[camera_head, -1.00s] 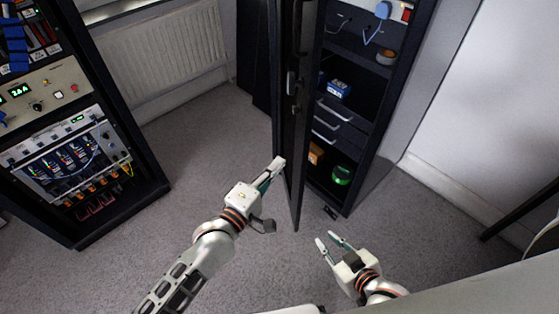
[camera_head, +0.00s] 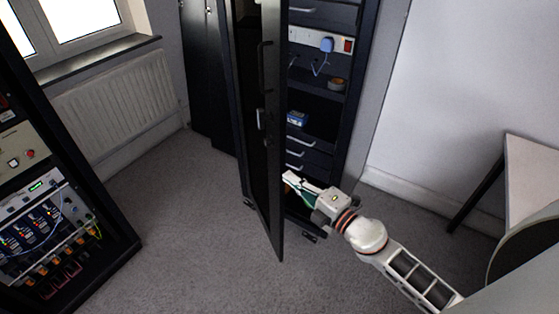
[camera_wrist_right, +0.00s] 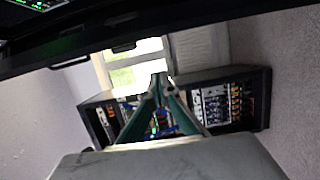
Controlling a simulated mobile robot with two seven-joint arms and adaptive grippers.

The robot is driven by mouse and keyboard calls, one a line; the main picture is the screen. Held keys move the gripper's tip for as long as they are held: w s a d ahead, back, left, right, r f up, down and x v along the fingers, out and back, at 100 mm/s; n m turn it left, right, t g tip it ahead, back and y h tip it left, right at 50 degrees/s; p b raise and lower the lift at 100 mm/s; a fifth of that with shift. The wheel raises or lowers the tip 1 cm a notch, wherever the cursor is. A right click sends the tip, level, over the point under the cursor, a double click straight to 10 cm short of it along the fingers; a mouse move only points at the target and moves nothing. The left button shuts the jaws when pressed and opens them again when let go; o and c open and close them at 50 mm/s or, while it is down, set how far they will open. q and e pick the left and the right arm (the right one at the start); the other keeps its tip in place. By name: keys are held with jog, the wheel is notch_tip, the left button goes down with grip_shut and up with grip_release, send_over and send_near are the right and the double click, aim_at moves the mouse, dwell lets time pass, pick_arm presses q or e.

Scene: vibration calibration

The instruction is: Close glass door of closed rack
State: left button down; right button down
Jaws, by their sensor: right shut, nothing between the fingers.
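The closed rack (camera_head: 357,105) is a tall black cabinet at the centre of the head view. Its dark glass door (camera_head: 258,160) stands open, swung out toward me, with a long handle (camera_head: 266,68) on its face. My right gripper (camera_head: 287,177) comes in from the right, at the open side between door and rack. Its fingertips look close to the door's inner side; I cannot tell whether they touch. The right wrist view shows the fingers (camera_wrist_right: 160,80) shut together and empty. My left gripper is not in view.
Inside the rack are drawers, a blue box (camera_head: 297,118) and a blue plug (camera_head: 327,45). Another equipment rack (camera_head: 119,222) stands at the left, with a radiator (camera_head: 118,97) behind it. A table (camera_head: 533,170) is at the right. The floor (camera_head: 190,225) left of the door is clear.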

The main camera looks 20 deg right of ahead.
aim_at(281, 157)
jog(key=w, duration=0.9)
jog(key=shift+w+a+b, duration=0.2)
jog(key=shift+w+b, duration=0.05)
jog(key=shift+b, duration=0.1)
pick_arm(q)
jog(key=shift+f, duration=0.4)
pick_arm(e)
jog(key=shift+d, duration=0.2)
jog(key=shift+d, duration=0.1)
